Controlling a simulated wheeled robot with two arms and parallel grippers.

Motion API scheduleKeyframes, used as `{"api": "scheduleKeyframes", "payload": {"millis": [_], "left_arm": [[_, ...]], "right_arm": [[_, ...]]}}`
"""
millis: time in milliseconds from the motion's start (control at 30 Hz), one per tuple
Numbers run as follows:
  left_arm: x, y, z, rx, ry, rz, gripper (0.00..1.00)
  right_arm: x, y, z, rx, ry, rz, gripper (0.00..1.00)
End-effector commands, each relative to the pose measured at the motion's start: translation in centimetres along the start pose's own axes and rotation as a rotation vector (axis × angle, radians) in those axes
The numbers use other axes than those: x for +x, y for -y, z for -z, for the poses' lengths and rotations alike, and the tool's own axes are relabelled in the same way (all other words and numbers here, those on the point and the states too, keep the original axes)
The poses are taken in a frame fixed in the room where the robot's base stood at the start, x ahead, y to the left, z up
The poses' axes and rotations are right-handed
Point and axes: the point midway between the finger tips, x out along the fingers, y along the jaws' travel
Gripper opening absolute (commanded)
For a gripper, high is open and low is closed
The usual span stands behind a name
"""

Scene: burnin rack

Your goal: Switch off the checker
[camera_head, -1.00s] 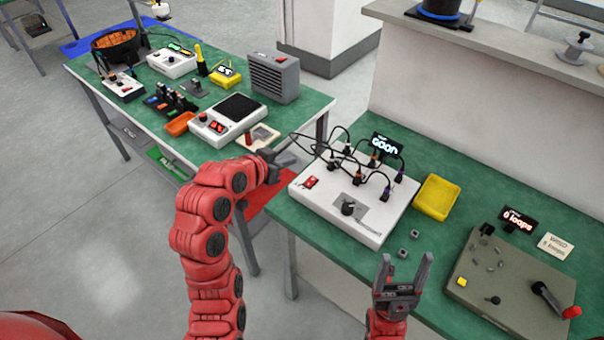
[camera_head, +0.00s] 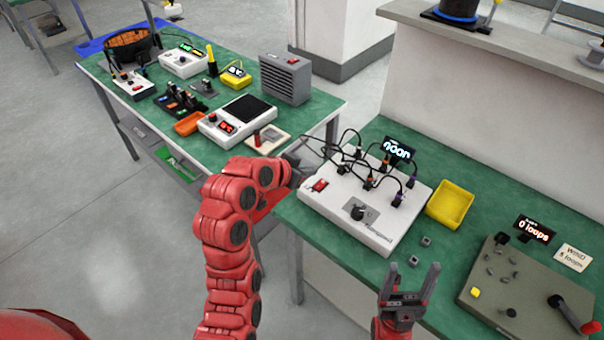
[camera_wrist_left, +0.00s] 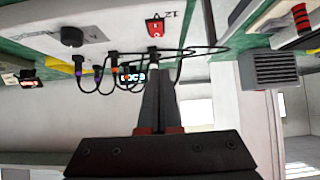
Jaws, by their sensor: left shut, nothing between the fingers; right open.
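The checker (camera_head: 395,232) is a white box on the green bench, with a red rocker switch (camera_head: 320,185) near its left corner, a black knob (camera_head: 357,211) and several black plugs on cables. Its small display (camera_head: 397,150) is lit; its text is hard to read. My left gripper (camera_head: 303,157) is shut and empty near the checker's far left corner, beside the cables. In the left wrist view its closed fingers (camera_wrist_left: 156,84) point toward the switch (camera_wrist_left: 155,27), apart from it. My right gripper (camera_head: 412,280) is open and empty in front of the checker.
A yellow tray (camera_head: 451,204) and two small grey blocks lie right of the checker. A grey winding box (camera_head: 520,290) with a crank stands farther right. The left bench holds a scale (camera_head: 238,120), a grey vented box (camera_head: 285,78) and other devices. Loose cables arch over the checker's back.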

Motion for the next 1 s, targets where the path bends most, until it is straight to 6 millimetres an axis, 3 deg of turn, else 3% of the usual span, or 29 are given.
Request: {"api": "scheduleKeyframes", "payload": {"millis": [267, 400, 1000], "left_arm": [[5.1, -0.1, 0.1, -0.001, 0.004, -0.002, 0.0], [6.6, -0.1, -1.8, -0.003, 0.007, -0.003, 0.0], [7.8, -0.1, -2.8, 0.001, 0.006, -0.001, 0.0]], "right_arm": [[1.8, -0.1, 0.3, 0.0, 0.0, 0.0, 0.71], [2.4, -0.1, 0.4, 0.0, 0.0, 0.0, 0.71], [2.6, -0.1, 0.4, 0.0, 0.0, 0.0, 0.71]]}}
